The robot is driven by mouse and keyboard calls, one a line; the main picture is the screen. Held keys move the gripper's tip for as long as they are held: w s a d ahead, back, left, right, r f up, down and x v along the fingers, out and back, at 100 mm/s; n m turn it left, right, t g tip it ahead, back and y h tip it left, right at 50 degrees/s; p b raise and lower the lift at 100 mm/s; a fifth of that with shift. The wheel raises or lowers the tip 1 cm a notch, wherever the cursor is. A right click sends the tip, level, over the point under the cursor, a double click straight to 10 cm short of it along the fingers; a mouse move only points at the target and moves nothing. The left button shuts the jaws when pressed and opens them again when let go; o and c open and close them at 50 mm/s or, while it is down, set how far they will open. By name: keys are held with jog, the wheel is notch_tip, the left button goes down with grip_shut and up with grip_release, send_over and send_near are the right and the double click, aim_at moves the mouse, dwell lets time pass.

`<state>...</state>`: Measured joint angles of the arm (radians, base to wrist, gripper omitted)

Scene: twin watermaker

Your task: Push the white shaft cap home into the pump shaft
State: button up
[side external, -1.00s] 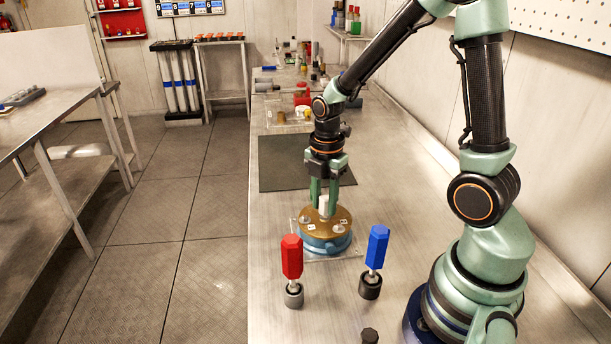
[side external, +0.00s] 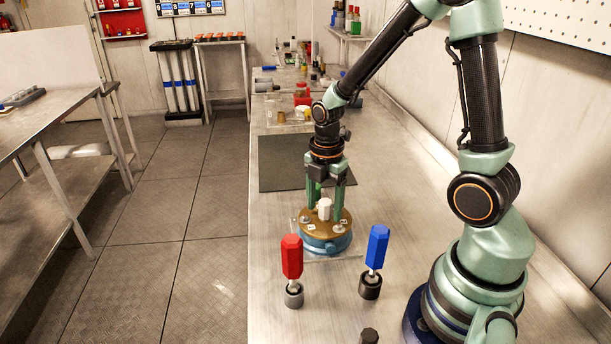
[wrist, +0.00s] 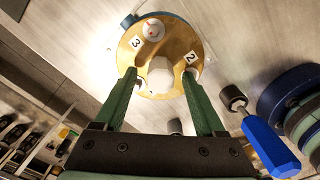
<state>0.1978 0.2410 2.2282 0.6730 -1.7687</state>
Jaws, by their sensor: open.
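The white shaft cap (side external: 324,207) stands upright at the middle of the brass top (side external: 316,220) of the blue pump. It also shows in the wrist view (wrist: 160,74). My gripper (side external: 325,213) is open, with its green fingers apart on either side of the cap. In the wrist view my gripper (wrist: 163,78) shows a gap between each finger and the cap. How deep the cap sits in the shaft is hidden. Number labels 2 (wrist: 191,58) and 3 (wrist: 136,42) lie on the brass top.
A red-handled tool (side external: 292,258) and a blue-handled tool (side external: 377,248) stand upright in holders in front of the pump. A dark mat (side external: 280,165) lies behind the pump. More items crowd the far bench. Bare bench lies right of the pump.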

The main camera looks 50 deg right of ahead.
aim_at(324, 204)
notch_tip(324, 204, up, 12)
dwell(0.5)
jog(key=s+a+r+m+t, duration=0.4)
jog(key=a+r+m+t, duration=0.1)
jog(key=m, duration=1.3)
jog(key=shift+a+r+t, duration=0.3)
jog(key=shift+a+r, duration=0.05)
jog(key=shift+a, duration=0.4)
